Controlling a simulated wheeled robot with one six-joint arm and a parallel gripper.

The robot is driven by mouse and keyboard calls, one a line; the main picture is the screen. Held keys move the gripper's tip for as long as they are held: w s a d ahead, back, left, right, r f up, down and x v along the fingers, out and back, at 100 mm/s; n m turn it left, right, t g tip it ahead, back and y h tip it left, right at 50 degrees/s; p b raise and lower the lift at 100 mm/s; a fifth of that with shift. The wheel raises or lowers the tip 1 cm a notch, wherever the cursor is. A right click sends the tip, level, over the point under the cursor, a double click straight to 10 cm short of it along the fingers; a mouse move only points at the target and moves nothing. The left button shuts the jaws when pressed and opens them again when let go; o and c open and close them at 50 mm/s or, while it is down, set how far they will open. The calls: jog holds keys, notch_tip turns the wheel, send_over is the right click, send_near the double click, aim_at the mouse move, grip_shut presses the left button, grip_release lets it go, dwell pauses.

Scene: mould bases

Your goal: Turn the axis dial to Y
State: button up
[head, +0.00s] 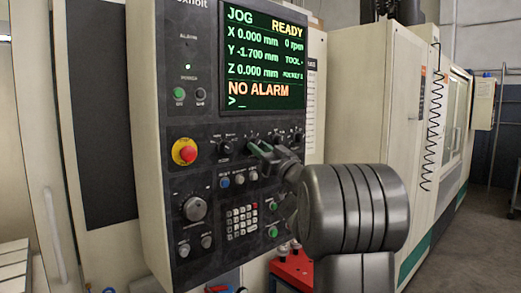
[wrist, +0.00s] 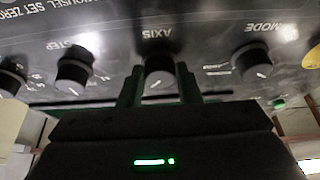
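The axis dial (wrist: 160,75) is a round black knob with a white pointer line, under the word AXIS, which appears upside down in the wrist view. Its pointer is slanted; which letter it marks is not legible. My gripper (wrist: 160,80) has its two dark green fingers on either side of the dial, very close to its sides. Whether they touch it is unclear. In the head view my gripper (head: 262,150) reaches the dial row of the control panel, and its fingers and wrist hide the axis dial there.
A step dial (wrist: 75,68) and a mode dial (wrist: 252,62) flank the axis dial closely. The screen (head: 262,55) reads JOG, READY, Y -1.700 and NO ALARM. A red emergency stop (head: 185,152) is at the panel's left. A keypad (head: 242,221) lies below.

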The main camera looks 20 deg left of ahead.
jog(key=shift+n, duration=0.5)
jog(key=n+g, duration=0.1)
jog(key=n+g+b, duration=0.1)
jog(key=n, duration=0.1)
jog(key=n+g, duration=0.1)
jog(key=n, duration=0.1)
jog(key=shift+w+d+y+b, duration=0.15)
jog(key=shift+w+y+b, duration=0.1)
jog(key=shift+y+b, duration=0.15)
jog(key=shift+w+r+n+g+h, duration=0.15)
jog(key=shift+n+g, duration=0.55)
jog(key=shift+n, duration=0.85)
jog(key=shift+s+n+g+h, duration=0.15)
jog(key=shift+n+g, duration=0.55)
jog(key=shift+n, duration=0.85)
jog(key=shift+w, duration=0.1)
jog(key=o, duration=1)
jog(key=b+v, duration=0.3)
jog(key=v, duration=1.1)
jog(key=shift+w, duration=0.15)
jog(key=shift+r, duration=0.1)
